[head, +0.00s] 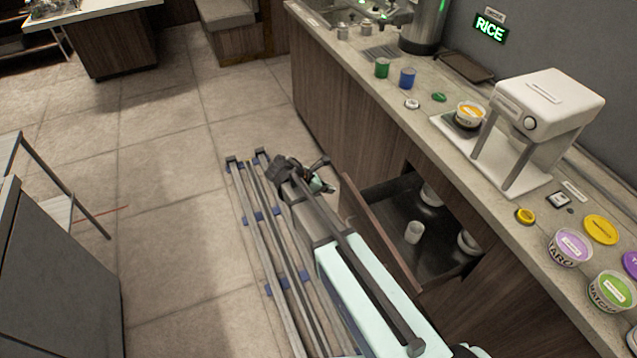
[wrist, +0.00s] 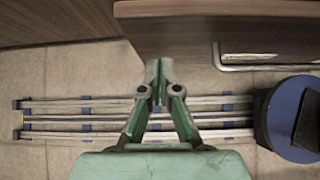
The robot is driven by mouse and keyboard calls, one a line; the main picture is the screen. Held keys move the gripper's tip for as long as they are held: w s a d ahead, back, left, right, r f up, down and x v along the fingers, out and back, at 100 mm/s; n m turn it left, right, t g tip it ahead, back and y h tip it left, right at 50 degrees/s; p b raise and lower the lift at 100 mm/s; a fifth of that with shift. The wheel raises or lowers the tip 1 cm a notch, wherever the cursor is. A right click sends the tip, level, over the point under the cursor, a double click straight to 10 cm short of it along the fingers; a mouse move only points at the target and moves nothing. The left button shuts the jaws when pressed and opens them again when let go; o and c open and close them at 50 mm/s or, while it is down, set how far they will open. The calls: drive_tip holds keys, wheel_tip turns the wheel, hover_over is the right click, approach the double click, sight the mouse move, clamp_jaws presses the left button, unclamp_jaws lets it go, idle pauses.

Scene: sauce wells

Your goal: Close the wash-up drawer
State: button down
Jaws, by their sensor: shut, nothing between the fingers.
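The wash-up drawer (head: 380,235) stands pulled out from the wooden counter in the head view. Its inside is dark and holds a white cup (head: 413,232) and white bowls (head: 430,195). In the wrist view the brown drawer front (wrist: 195,42) lies at the upper right, with a pale label (wrist: 250,57) and a metal bar handle (wrist: 275,68). My gripper (wrist: 158,70) is shut and empty, its tips near the left end of that front; I cannot tell whether they touch it. In the head view my gripper (head: 324,186) is outside the drawer, by its far front corner.
The counter above carries a white machine (head: 540,105), green and blue cups (head: 382,68), and several tubs and lids. Floor rails (head: 262,225) run in front of the counter. A grey cabinet (head: 60,270) stands at the left; open tiled floor lies between.

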sight(346, 187)
drive_tip(key=shift+w+d+p, duration=0.15)
drive_tip(key=shift+w+d, duration=0.1)
drive_tip(key=shift+d, duration=0.4)
drive_tip(key=shift+w+d+p, duration=0.15)
drive_tip(key=shift+w+d, duration=0.05)
drive_tip(key=shift+d, duration=0.4)
drive_tip(key=shift+w+d+p, duration=0.15)
drive_tip(key=shift+w+d, duration=0.1)
drive_tip(key=shift+d, duration=0.4)
drive_tip(key=shift+d, duration=0.15)
